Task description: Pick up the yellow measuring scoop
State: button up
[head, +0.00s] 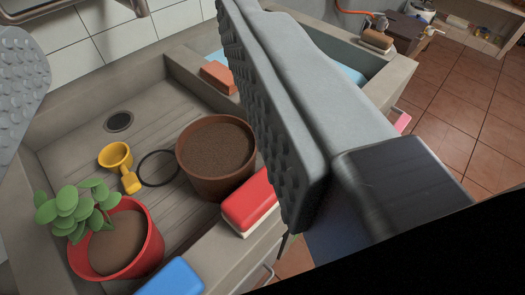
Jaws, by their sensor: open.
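The yellow measuring scoop (117,158) lies on the floor of the grey sink basin, left of centre in the head view. Its round cup is toward the back and its short handle (131,183) points toward the front right. My gripper (135,100) is open and empty. One large textured grey finger fills the middle and right of the view, and part of the other finger shows at the left edge. The scoop shows between the two fingers, apart from both.
A black ring (158,168) and a brown pot of soil (216,158) are right of the scoop. A red pot with a plant (116,240) stands in front. A red-and-white block (248,200) and blue block (173,278) sit near the front rim. A drain (118,122) lies behind.

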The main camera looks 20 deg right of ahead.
aim_at(116, 156)
jog(key=k+u, duration=0.15)
jog(key=u, duration=0.35)
jog(key=l+u, duration=0.3)
jog(key=k+l+u, duration=0.2)
jog(key=k+l, duration=0.15)
